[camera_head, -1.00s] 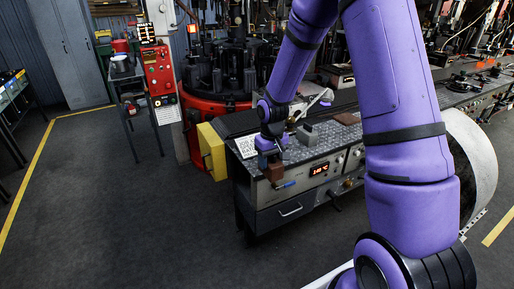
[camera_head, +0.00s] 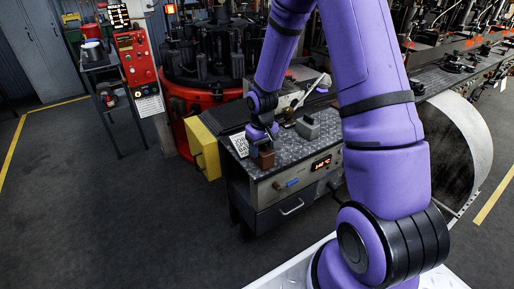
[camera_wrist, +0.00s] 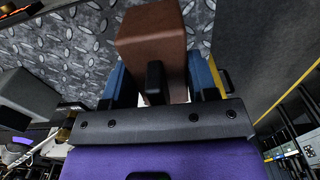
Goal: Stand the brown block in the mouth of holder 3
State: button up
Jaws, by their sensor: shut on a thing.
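The brown block (camera_head: 265,159) is held between the blue fingers of my gripper (camera_head: 263,147), over the near left part of the patterned metal bench top. In the wrist view the block (camera_wrist: 152,42) sticks out beyond the fingers, with the patterned top behind it. I cannot tell how far above the top it is. A red round machine (camera_head: 180,92) with several dark upright parts stands behind the bench at left. I cannot make out which part, if any, is holder 3, and no number or mouth is readable.
A grey block-shaped object (camera_head: 307,128) stands on the bench, right of my gripper. A yellow box (camera_head: 205,150) is at the bench's left end. A red control post (camera_head: 136,60) and a small table (camera_head: 98,60) stand farther left. Open floor lies in front.

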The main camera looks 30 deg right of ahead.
jog(key=shift+d+f, duration=0.1)
jog(key=shift+f, duration=0.25)
jog(key=shift+f, duration=0.1)
jog(key=o, duration=1.4)
jog(key=shift+o, duration=0.2)
